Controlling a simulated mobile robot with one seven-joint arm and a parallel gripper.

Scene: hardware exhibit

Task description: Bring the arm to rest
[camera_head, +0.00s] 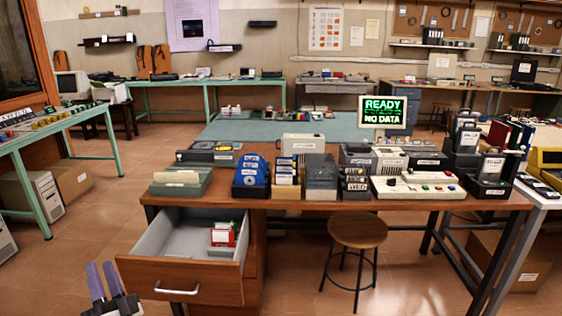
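My gripper (103,283) is at the lower left of the head view, in front of and to the left of the open desk drawer (190,284). Its two purple-grey fingers point up and stand slightly apart, with nothing visible between them. The rest of my arm is outside the picture. The drawer has a wooden front with a metal handle and a grey lining. A small red, white and green item (222,236) lies inside it.
The wooden desk (420,203) carries file boxes, a blue card holder (251,172), a button panel (418,188) and a screen reading "READY NO DATA" (385,112). A round stool (357,234) stands in front. A green-framed table (22,140) is at left. Floor (85,245) between is clear.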

